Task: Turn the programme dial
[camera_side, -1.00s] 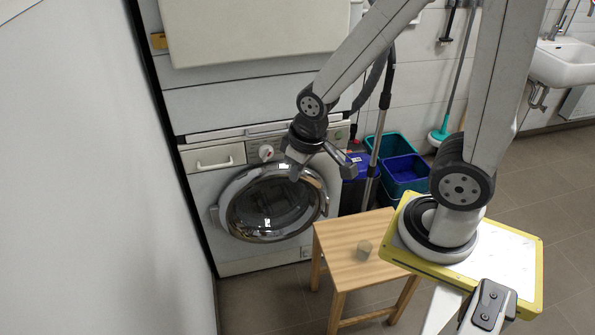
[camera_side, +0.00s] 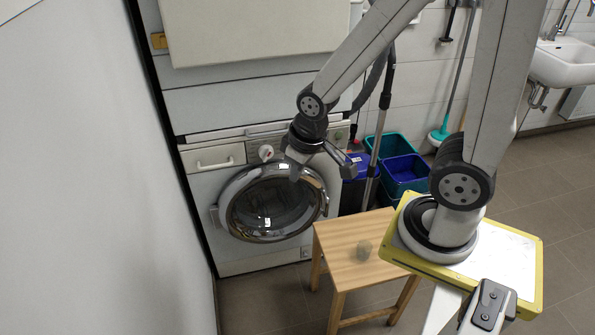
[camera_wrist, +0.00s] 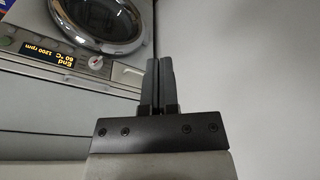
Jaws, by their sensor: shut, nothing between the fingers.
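The programme dial (camera_side: 266,152) is a round white knob with a red mark on the front panel of the white machine (camera_side: 210,185). It also shows in the wrist view (camera_wrist: 96,62), left of my fingers. My gripper (camera_side: 295,174) is in front of the machine, right of and below the dial in the side view, near the upper edge of the round door. In the wrist view my gripper (camera_wrist: 160,62) has its two fingers together, with nothing between them. The fingers appear apart from the dial.
The round glass door (camera_side: 275,205) sits below the panel. A lit display (camera_wrist: 48,53) appears upside down in the wrist view. A wooden stool (camera_side: 345,272) with a small translucent object (camera_side: 364,249) stands in front. Blue and teal bins (camera_side: 404,170) and a hose stand at the right.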

